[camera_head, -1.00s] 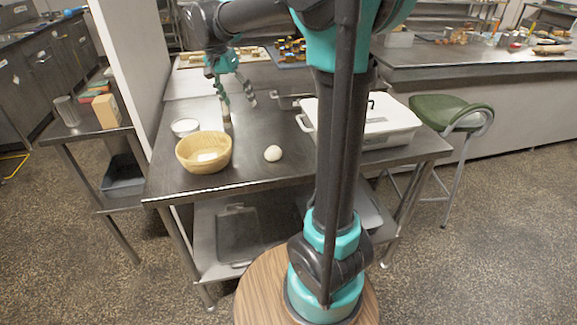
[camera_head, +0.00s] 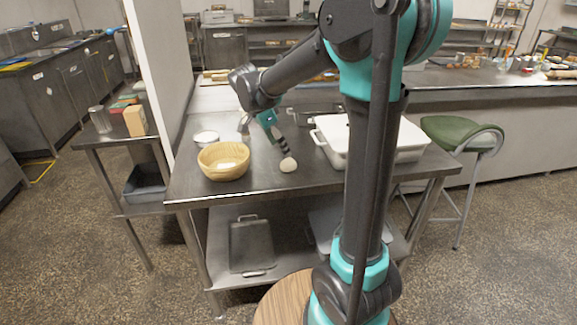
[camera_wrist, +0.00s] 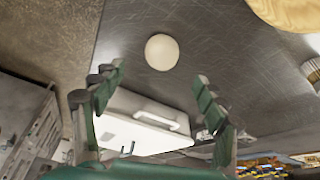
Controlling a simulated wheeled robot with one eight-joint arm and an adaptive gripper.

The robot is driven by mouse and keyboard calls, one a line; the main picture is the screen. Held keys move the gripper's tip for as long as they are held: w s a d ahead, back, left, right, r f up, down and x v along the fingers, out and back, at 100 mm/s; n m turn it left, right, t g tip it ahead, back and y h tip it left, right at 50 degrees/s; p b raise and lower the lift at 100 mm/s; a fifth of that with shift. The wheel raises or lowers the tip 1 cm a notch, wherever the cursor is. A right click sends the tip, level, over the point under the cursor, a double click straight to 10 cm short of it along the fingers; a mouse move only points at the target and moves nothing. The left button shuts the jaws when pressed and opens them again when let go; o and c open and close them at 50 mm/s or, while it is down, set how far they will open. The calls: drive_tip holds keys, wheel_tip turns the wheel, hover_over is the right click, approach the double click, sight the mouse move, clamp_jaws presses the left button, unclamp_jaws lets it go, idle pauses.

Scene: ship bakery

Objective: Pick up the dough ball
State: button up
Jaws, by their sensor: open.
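The dough ball (camera_head: 288,164) is a small pale round lump on the steel table, right of the wooden bowl. It also shows in the wrist view (camera_wrist: 161,52), at the top centre, beyond the fingertips and between their lines. My gripper (camera_head: 284,146) is close above and behind the dough ball in the head view. In the wrist view my gripper (camera_wrist: 158,78) has its two fingers spread wide with nothing between them. The head view does not show clearly whether a finger touches the dough ball.
A small white-topped container (camera_head: 206,138) stands behind the bowl. A large white lidded bin (camera_head: 400,145) takes up the table's right side. The steel table's (camera_head: 190,185) front edge is close to the dough ball.

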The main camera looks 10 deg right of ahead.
sight(286, 160)
drive_tip(key=shift+x, duration=3.9)
drive_tip(key=shift+a, duration=0.2)
drive_tip(key=shift+c, duration=0.5)
drive_tip(key=c, duration=1.2)
